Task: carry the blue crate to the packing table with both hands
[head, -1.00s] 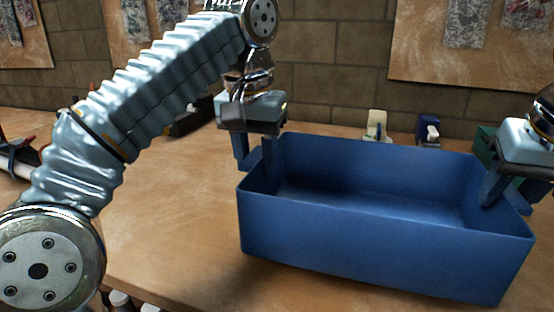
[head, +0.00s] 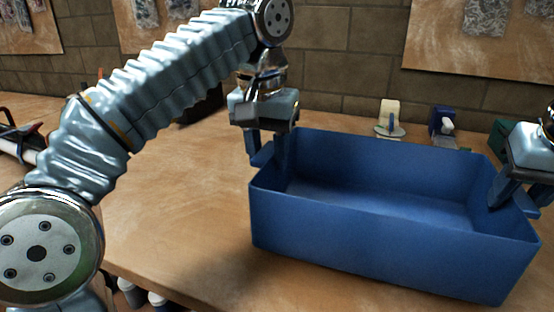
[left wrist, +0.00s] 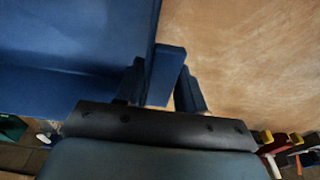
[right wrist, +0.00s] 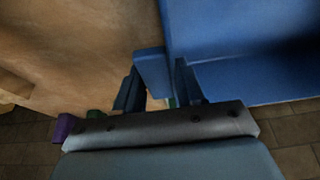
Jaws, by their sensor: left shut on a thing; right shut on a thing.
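The blue crate (head: 380,250) is an open, empty rectangular box in the right half of the head view, over the wooden table. My left gripper (head: 267,155) is shut on the tab at its left end, one finger inside the wall and one outside. The left wrist view shows this tab (left wrist: 168,72) between the fingers. My right gripper (head: 512,192) is shut on the tab at the right end, partly cut off by the picture edge. The right wrist view shows that tab (right wrist: 152,72) between the fingers. The crate looks about level; whether its bottom touches the table I cannot tell.
The wooden table (head: 180,215) is bare left of the crate. Behind the crate stand a white item (head: 390,115), a dark blue item (head: 442,124) and a green box (head: 503,138). Clamp-like tools (head: 18,135) lie at far left. Bottles (head: 132,292) show below the front edge.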

